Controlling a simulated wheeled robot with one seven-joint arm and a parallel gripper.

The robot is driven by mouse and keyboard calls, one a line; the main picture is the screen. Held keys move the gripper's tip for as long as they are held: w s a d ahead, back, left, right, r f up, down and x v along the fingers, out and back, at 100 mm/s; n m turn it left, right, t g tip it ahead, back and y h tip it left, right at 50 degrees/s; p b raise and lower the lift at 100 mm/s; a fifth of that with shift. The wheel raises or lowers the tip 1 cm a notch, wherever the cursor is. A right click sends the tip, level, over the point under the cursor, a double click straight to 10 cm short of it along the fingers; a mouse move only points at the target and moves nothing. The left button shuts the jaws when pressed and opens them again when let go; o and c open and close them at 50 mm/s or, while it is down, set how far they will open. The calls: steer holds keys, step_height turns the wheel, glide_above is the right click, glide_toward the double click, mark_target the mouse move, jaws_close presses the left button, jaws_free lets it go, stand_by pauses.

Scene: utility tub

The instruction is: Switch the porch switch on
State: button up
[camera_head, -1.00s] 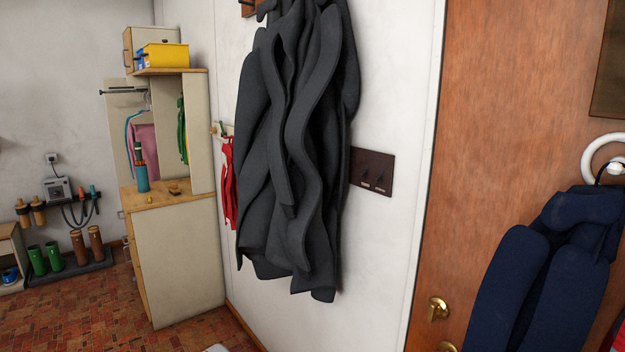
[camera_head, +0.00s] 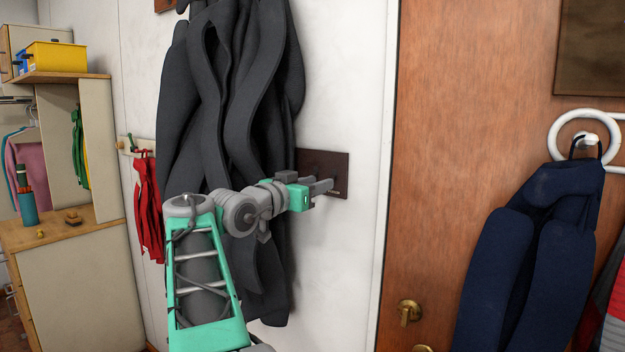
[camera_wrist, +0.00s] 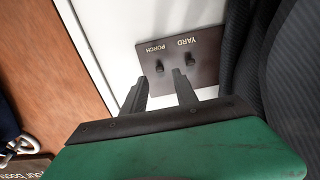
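A dark brown switch plate (camera_head: 341,166) is on the white wall between the dark grey coat and the brown door. The wrist view shows this plate (camera_wrist: 207,72) turned over, with labels PORCH and YARD. The porch switch (camera_wrist: 159,66) is a small dark lever by the PORCH label. The yard switch (camera_wrist: 190,59) is beside it. My gripper (camera_head: 326,186) is in front of the plate and hides part of it. In the wrist view my gripper (camera_wrist: 161,77) is open and empty, its fingertips either side of the porch switch's line. Contact and lever position cannot be told.
The dark grey coat (camera_head: 225,90) hangs close at the left of the plate, behind my arm. The door (camera_head: 450,110) is at the right, with a brass knob (camera_head: 409,312) and a navy garment (camera_head: 530,250). Bare white wall (camera_head: 345,260) lies below the plate.

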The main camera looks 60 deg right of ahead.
steer(key=shift+s+d+f, duration=0.1)
steer(key=shift+s+d, duration=0.1)
steer(key=shift+d, duration=0.8)
steer(key=shift+s+d, duration=0.2)
steer(key=shift+d, duration=0.75)
steer(key=shift+c, duration=0.2)
steer(key=shift+w, duration=0.1)
jaws_close()
